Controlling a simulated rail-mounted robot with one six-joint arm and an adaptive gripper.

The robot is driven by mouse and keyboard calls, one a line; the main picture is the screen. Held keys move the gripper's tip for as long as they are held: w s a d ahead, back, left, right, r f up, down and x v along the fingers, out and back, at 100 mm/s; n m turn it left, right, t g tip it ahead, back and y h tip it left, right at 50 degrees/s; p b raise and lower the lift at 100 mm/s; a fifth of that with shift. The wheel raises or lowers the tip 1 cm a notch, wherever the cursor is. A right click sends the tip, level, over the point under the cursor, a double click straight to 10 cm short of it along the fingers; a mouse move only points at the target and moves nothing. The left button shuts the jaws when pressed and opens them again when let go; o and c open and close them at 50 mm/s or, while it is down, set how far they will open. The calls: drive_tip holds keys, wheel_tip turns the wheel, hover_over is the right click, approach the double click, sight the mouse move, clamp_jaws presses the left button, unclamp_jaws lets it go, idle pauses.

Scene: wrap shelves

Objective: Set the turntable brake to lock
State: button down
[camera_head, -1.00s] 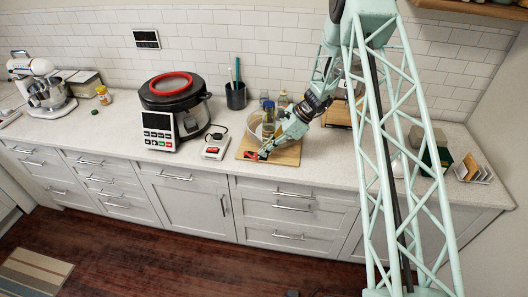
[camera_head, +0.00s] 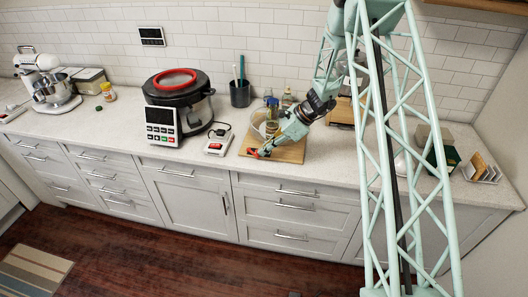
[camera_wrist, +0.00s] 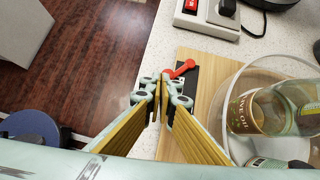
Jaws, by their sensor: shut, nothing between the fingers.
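The brake shows as a red lever (camera_wrist: 180,69) on a black base (camera_wrist: 189,82), at the front left corner of a wooden board (camera_wrist: 205,68). In the head view the red lever (camera_head: 253,153) is small and partly hidden by my gripper. My gripper (camera_wrist: 161,84) is shut and empty, its fingertips right beside the lever's rounded end; I cannot tell whether they touch. A clear round turntable tray (camera_wrist: 222,100) on the board holds an olive oil bottle (camera_wrist: 250,112) and other bottles. The lever's markings are not readable.
A white box with a red switch (camera_head: 217,143) stands left of the board, with a cooker (camera_head: 178,105) beyond it. A dark utensil cup (camera_head: 240,95) is behind. The counter's front edge (camera_wrist: 150,65) runs close to my gripper.

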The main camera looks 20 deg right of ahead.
drive_tip(key=shift+w+d, duration=0.15)
drive_tip(key=shift+w, duration=0.05)
idle(0.3)
drive_tip(key=shift+w+d, duration=0.35)
drive_tip(key=shift+d, duration=0.1)
idle(0.5)
drive_tip(key=shift+s+d+r, duration=0.2)
drive_tip(key=shift+s+d, duration=0.05)
drive_tip(key=shift+d, duration=0.4)
drive_tip(key=d, duration=0.1)
drive_tip(key=s+d+r, duration=0.1)
drive_tip(key=shift+d, duration=0.35)
drive_tip(key=v, duration=0.9)
drive_tip(key=shift+r, duration=0.2)
drive_tip(key=shift+s, duration=0.1)
